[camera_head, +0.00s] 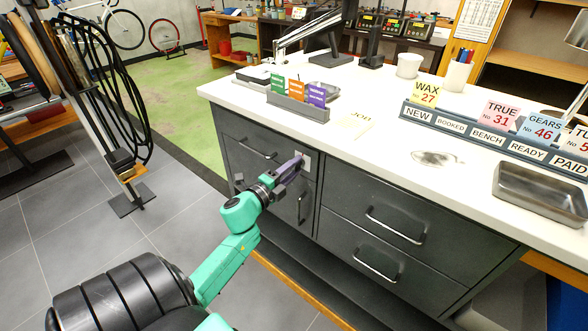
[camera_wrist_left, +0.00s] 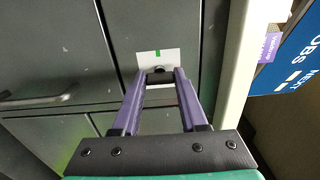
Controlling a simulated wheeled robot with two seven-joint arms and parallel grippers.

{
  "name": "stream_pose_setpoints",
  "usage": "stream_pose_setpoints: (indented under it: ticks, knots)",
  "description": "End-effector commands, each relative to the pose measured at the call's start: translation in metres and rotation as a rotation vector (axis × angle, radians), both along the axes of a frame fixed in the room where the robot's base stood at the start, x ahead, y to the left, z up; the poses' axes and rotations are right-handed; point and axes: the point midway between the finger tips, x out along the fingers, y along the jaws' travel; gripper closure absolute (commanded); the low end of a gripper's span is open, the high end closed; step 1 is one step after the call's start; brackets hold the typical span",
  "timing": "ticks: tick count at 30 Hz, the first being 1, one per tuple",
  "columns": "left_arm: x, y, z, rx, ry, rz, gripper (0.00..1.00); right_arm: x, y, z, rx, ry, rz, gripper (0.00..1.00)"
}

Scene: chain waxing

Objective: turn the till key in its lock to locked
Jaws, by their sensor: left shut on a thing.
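The till lock is a pale plate (camera_head: 306,160) on the upper front of the dark grey cabinet (camera_head: 343,190). In the left wrist view the plate (camera_wrist_left: 172,58) carries a small green mark at its upper edge and a dark key (camera_wrist_left: 159,69) at its middle. My left gripper (camera_head: 299,162) reaches the plate with its purple fingers. In the left wrist view its fingertips (camera_wrist_left: 160,76) close in on the key, and the gripper is shut on it. The fingertips partly hide the key, so its exact angle is hard to tell. My right gripper is not in view.
Drawer handles (camera_head: 395,225) stick out from the cabinet front. On the white counter (camera_head: 365,150) stand a card holder (camera_head: 297,107), a metal tray (camera_head: 540,192) and a labelled sorting rack (camera_head: 490,140). A stand with hanging black loops (camera_head: 110,90) is at the left. Tiled floor lies free between.

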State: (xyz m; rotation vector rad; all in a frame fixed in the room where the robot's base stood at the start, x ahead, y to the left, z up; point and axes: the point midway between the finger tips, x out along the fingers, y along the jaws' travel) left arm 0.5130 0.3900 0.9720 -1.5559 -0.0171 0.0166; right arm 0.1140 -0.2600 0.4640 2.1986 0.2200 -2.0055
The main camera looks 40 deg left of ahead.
Motion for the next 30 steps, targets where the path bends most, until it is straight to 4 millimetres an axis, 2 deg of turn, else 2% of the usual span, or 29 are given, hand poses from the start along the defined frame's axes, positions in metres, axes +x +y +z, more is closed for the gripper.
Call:
stream_pose_setpoints:
  ticks: [7,8,9,10,22,26,30]
  knots:
    - [0.000,0.000,-0.001,0.002,0.003,0.000,1.00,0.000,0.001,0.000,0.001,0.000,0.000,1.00]
    - [0.000,0.000,-0.001,0.002,0.003,0.000,0.54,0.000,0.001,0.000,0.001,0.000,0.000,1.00]
    - [0.000,0.000,-0.001,0.002,0.003,0.000,0.39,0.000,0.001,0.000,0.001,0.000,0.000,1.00]
    - [0.000,0.000,-0.001,0.002,0.003,0.000,0.28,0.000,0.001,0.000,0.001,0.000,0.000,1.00]
    - [-0.006,0.000,-0.002,0.000,0.002,0.000,0.28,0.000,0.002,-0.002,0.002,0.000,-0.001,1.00]
    - [-0.026,-0.001,-0.004,0.001,0.004,0.001,0.28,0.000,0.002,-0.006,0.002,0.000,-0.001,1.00]
    - [-0.066,-0.001,-0.005,0.000,0.006,0.002,0.28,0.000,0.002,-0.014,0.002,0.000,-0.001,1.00]
